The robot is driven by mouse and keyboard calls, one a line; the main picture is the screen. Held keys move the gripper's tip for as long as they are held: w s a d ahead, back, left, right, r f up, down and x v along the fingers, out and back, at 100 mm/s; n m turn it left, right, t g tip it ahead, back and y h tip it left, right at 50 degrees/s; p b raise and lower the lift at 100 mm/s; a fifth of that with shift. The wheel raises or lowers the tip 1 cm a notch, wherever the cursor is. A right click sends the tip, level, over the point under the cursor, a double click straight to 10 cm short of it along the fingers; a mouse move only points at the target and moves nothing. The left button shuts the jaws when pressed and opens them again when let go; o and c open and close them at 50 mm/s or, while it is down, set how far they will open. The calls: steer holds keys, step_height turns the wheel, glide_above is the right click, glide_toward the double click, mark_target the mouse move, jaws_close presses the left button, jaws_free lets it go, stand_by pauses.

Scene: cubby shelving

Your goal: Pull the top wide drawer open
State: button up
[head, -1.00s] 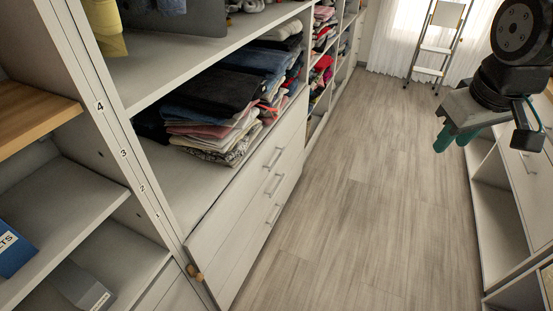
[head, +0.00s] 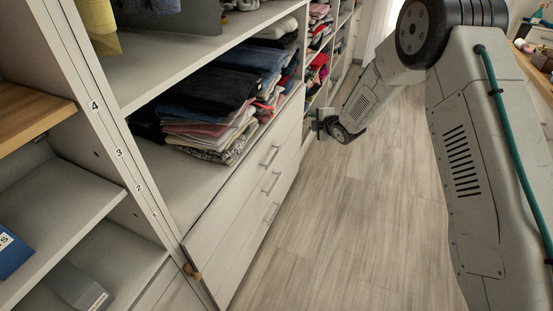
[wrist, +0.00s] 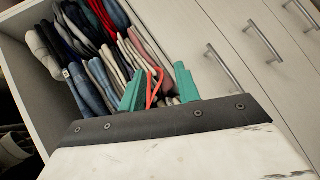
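The top wide drawer (head: 240,172) is the uppermost of three pale drawer fronts under the clothes shelf in the head view. It looks flush and shut. Its metal bar handle (head: 271,156) is near the middle of the front. In the wrist view the handle (wrist: 222,67) nearest the clothes lies beyond and right of my gripper (wrist: 160,70). The two green fingers are apart, with nothing visibly held. In the head view my gripper (head: 320,126) is small, past the handles near the far end of the drawers; its fingers are hard to make out.
Two lower handles (head: 271,184) sit below. Folded clothes (head: 212,110) fill the shelf above, and some appear behind my fingers in the wrist view. The wooden floor (head: 330,235) in front of the drawers is clear. A wooden knob (head: 192,271) is at the near lower left.

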steer(key=s+a+f+n+y, duration=0.2)
steer(key=a+f+n+y, duration=0.15)
steer(key=f, duration=0.55)
steer(key=s+a+f+n+y, duration=0.25)
steer(key=a+f, duration=0.25)
steer(key=f, duration=0.4)
steer(key=x, duration=0.7)
steer(key=shift+w+a+f+g+h, duration=0.15)
steer(key=shift+w+f+g+h, duration=0.05)
steer(key=shift+f+g+h, duration=0.1)
jaws_close()
